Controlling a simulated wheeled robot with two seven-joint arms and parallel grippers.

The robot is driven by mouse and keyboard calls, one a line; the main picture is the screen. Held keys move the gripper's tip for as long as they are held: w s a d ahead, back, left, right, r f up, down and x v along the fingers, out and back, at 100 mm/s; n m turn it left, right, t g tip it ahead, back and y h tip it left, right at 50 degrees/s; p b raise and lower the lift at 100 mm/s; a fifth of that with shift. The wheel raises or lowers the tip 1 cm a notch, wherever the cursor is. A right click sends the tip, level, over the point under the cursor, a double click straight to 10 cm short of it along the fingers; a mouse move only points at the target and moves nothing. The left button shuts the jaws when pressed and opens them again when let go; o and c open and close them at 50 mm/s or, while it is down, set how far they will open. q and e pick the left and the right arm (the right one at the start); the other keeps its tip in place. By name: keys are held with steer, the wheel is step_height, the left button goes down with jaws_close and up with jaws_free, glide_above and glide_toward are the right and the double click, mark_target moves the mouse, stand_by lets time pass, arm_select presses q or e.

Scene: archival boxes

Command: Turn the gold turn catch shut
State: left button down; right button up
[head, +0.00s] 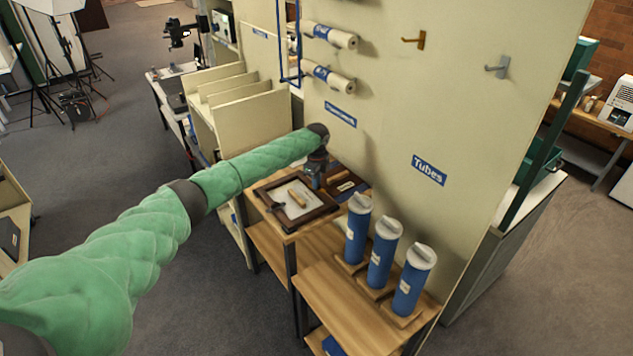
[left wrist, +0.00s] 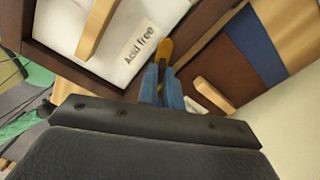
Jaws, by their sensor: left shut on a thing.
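My left arm reaches in from the left in the head view, and my left gripper (head: 314,181) points down over the shelf unit's top. In the left wrist view its blue fingers (left wrist: 160,84) are shut on the gold turn catch (left wrist: 165,51). Only the rounded gold end shows past the fingertips; the rest is hidden between them. The catch lies beside the dark brown edge of an open box with a white inside (head: 292,207), marked "Acid free" (left wrist: 139,41). In the head view my gripper hides the catch. My right gripper is not in view.
A brown case with a wooden handle (head: 339,176) lies close beside my gripper, against the tall cream panel (head: 385,130). Several blue tubes with white lids (head: 382,252) stand on the nearer wooden shelf. A gold hook (head: 415,41) is higher on the panel.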

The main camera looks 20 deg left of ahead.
arm_select(q)
steer(key=shift+n, duration=0.5)
steer(key=shift+n+p, duration=0.3)
steer(key=shift+n, duration=0.7)
steer(key=shift+r+n, duration=0.1)
steer(key=shift+n, duration=0.7)
steer(key=shift+n+p, duration=0.4)
steer(key=shift+n, duration=0.1)
steer(key=shift+n+p, duration=0.35)
steer(key=shift+n, duration=0.55)
steer(key=n+p, duration=0.1)
steer(key=n, duration=0.2)
steer(key=shift+n+p, duration=0.5)
steer(key=shift+n, duration=0.8)
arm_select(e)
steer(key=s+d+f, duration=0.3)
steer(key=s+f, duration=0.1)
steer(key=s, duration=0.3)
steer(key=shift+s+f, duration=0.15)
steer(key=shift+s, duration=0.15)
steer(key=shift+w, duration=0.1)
